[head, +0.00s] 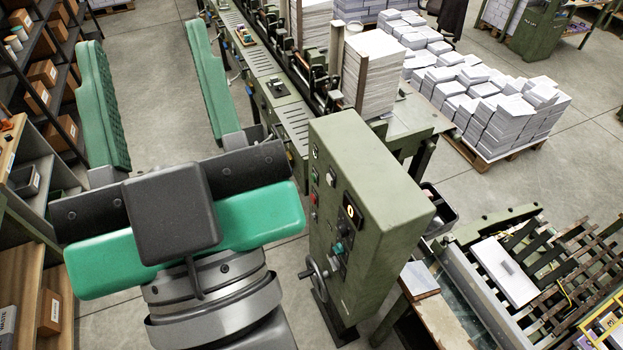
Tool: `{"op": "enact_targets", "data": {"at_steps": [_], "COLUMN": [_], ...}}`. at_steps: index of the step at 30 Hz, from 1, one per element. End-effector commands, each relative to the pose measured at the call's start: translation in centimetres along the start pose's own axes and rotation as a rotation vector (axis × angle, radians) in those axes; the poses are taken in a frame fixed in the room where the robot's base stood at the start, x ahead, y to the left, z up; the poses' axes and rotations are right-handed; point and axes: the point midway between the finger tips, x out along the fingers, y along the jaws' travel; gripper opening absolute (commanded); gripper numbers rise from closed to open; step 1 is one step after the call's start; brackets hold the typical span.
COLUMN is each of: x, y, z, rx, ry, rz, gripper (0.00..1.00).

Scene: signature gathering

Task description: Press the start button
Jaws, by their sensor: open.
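A green control cabinet (385,195) stands upright right of my gripper. Its narrow left face carries several small buttons and knobs, including a red one (314,198), a yellow-marked dial (351,211) and a teal knob (339,247). Which one is the start button I cannot tell, as the labels are too small. My gripper (143,42) is open and empty, with two long green padded fingers spread wide. The fingers point up the picture, left of the cabinet, and appear apart from its buttons.
A handwheel (314,280) sticks out low on the cabinet. A long green machine line (285,105) runs behind it, with a tall paper stack (375,72). Paper bundles fill a pallet (500,150) at right. Shelves with boxes (42,73) stand at left. Floor between shelves and machine is clear.

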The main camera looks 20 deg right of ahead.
Motion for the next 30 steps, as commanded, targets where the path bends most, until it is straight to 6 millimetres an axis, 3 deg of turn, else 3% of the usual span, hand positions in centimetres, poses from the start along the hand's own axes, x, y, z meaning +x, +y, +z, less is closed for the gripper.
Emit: {"op": "enact_targets", "data": {"at_steps": [1, 6, 30], "x": [0.0, 0.0, 0.0], "y": [0.0, 0.0, 0.0], "z": [0.0, 0.0, 0.0], "rx": [0.0, 0.0, 0.0], "ry": [0.0, 0.0, 0.0], "rz": [0.0, 0.0, 0.0], "gripper": [0.33, 0.0, 0.0]}}
